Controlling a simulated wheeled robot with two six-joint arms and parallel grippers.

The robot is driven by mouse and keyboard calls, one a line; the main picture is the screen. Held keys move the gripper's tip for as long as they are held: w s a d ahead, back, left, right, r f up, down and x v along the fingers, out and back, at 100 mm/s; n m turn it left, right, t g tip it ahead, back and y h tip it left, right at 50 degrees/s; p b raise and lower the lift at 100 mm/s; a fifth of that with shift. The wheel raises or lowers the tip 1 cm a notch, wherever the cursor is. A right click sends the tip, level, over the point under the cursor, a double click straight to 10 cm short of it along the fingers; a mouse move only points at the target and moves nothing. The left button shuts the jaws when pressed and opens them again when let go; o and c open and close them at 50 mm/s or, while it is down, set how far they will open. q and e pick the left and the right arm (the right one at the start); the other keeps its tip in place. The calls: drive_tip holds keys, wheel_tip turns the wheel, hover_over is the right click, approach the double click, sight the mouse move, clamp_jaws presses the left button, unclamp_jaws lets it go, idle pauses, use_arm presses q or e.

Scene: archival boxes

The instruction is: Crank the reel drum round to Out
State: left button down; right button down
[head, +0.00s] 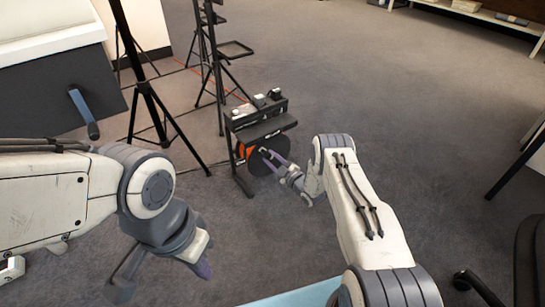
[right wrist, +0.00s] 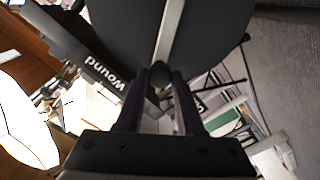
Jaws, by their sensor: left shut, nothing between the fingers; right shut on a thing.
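The reel drum (head: 259,165) is a dark disc with an orange patch, low on a black stand. In the right wrist view the dark disc (right wrist: 120,25) fills the top, with a pale crank bar (right wrist: 170,28) running down to a dark crank knob (right wrist: 158,70). My right gripper (head: 266,154) is at the drum's face; in the right wrist view its purple fingers (right wrist: 160,78) are shut on the knob. My left gripper (head: 206,266) is shut and empty, low and away from the drum.
Black tripod stands (head: 150,95) are behind and left of the drum stand (head: 262,122). A dark cabinet with a white top (head: 45,45) is at the far left. A light blue surface (head: 295,296) is at the bottom. Carpet to the right is open.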

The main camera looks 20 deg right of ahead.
drive_tip(key=shift+s+f, duration=0.15)
drive_tip(key=shift+f, duration=0.1)
drive_tip(key=c, duration=0.7)
unclamp_jaws()
drive_tip(key=shift+o, duration=0.8)
drive_tip(key=shift+r, duration=0.15)
drive_tip(key=shift+s+d, duration=0.1)
drive_tip(key=p+v, duration=0.5)
drive_tip(key=v, duration=0.5)
